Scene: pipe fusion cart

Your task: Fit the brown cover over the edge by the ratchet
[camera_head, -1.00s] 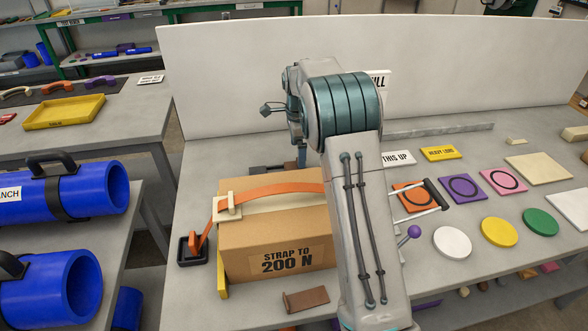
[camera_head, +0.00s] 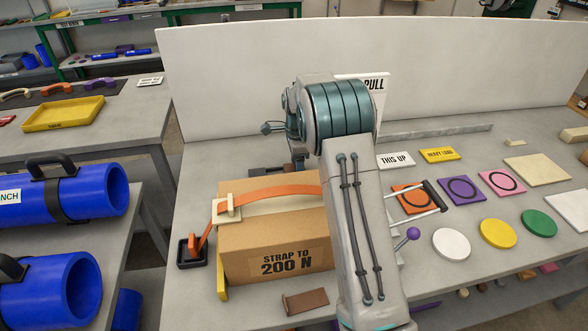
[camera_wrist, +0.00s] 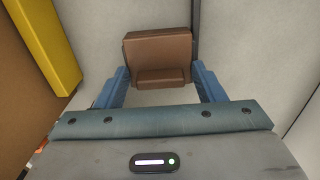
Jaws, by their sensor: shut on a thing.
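The brown cover (camera_wrist: 158,50), an angled piece with a lip, sits between the two blue fingers of my gripper (camera_wrist: 162,82) in the wrist view. My gripper is shut on it. In the head view my gripper and this cover are hidden behind my arm. Another brown angled piece (camera_head: 305,301) lies on the table in front of the cardboard box (camera_head: 245,248). An orange strap (camera_head: 275,191) runs over the box top. A handle with two rods (camera_head: 430,196) and a purple-knobbed lever (camera_head: 410,235) show right of my arm; I cannot tell which part is the ratchet.
A yellow edge piece (camera_head: 222,281) stands at the box's front left corner. A yellow strip (camera_wrist: 45,45) beside cardboard fills the wrist view's left. A dark tray (camera_head: 193,251) is left of the box. Flat discs (camera_head: 498,233) and tiles lie on the right. A white panel (camera_head: 230,80) stands behind.

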